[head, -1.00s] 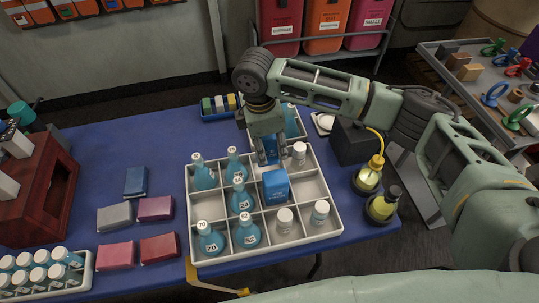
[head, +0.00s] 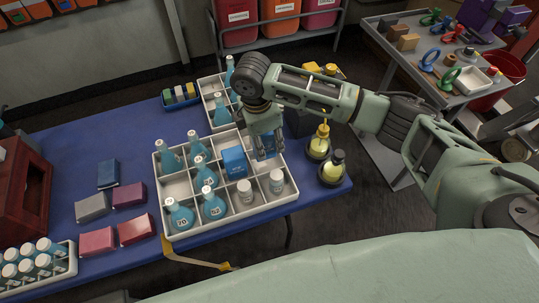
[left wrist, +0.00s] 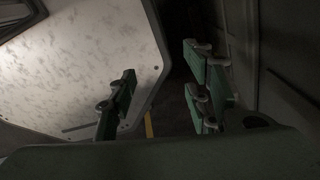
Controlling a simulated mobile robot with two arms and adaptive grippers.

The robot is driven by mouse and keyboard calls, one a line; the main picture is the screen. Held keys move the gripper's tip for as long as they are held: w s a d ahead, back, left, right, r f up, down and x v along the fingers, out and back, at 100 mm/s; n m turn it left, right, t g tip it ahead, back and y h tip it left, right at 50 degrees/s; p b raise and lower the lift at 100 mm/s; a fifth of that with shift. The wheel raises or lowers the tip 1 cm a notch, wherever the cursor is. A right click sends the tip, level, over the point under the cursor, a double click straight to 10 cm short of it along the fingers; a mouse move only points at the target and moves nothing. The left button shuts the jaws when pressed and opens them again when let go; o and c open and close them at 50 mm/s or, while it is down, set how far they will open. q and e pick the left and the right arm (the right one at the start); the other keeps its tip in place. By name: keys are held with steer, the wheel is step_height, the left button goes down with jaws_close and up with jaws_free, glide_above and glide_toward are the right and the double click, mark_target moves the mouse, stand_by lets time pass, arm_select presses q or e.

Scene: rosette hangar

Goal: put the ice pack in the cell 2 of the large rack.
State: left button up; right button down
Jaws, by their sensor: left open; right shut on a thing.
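The large rack (head: 216,234) is a white tray with several cells on the blue table, holding blue flasks and white-capped bottles. A separate blue box (head: 234,161) stands in a rack cell just left of the gripper. My left gripper (left wrist: 163,90) is open and empty in the left wrist view, and out of the head view.
A smaller white rack (head: 209,92) with flasks stands behind. Coloured boxes (head: 97,242) and a bottle tray (head: 70,262) lie left. A grey cart (head: 386,45) is at the right.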

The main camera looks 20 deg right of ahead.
mark_target(267, 153)
steer(key=shift+f, duration=1.2)
step_height(267, 153, down, 3)
steer(key=shift+f, duration=0.1)
arm_select(q)
steer(key=shift+w+r, duration=0.25)
steer(key=shift+w, duration=0.55)
arm_select(e)
steer(key=c, duration=1.5)
jaws_free()
steer(key=shift+o, duration=0.2)
steer(key=shift+f, duration=0.1)
arm_select(q)
steer(key=shift+w+a+f+b, duration=0.25)
steer(key=shift+w+f+b, duration=0.1)
steer(key=shift+w+f, duration=0.1)
arm_select(e)
steer(key=r, duration=0.4)
steer(key=a+r, duration=0.1)
steer(key=r, duration=0.7)
steer(key=shift+a+r, duration=0.15)
steer(key=shift+a, duration=0.05)
